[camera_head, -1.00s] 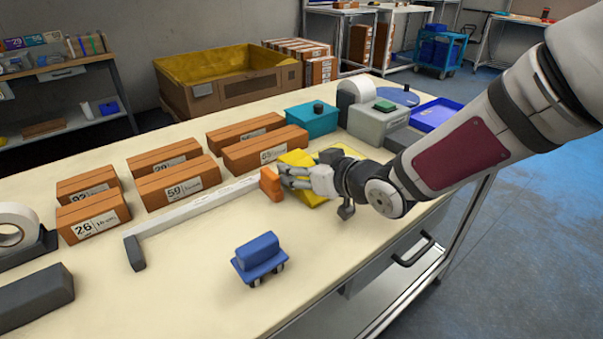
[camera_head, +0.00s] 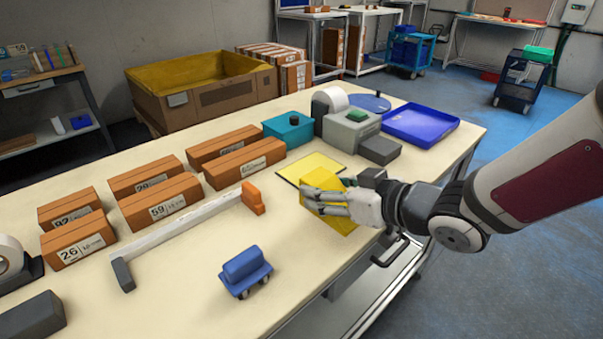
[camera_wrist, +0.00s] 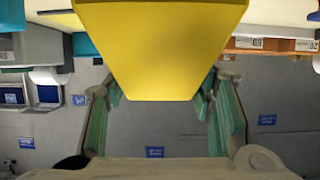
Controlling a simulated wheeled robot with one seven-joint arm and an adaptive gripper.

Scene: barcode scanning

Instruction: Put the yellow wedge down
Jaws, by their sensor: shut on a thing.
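The yellow wedge (camera_head: 338,212) is in my gripper (camera_head: 330,203), near the front right edge of the table. My gripper is shut on it, with the grey fingers across its upper part. In the wrist view the wedge (camera_wrist: 160,50) fills the top middle, between the two green-padded fingers. A flat yellow pad or sheet (camera_head: 310,166) lies on the table just behind the wedge. I cannot tell whether the wedge's underside touches the table.
A white bar with an orange end (camera_head: 253,198) lies left of the wedge. A small blue cart-like block (camera_head: 245,271) is in front. Several orange boxes (camera_head: 160,200) stand at left. A grey block (camera_head: 380,150), a grey machine (camera_head: 350,128) and a blue tray (camera_head: 440,136) are behind.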

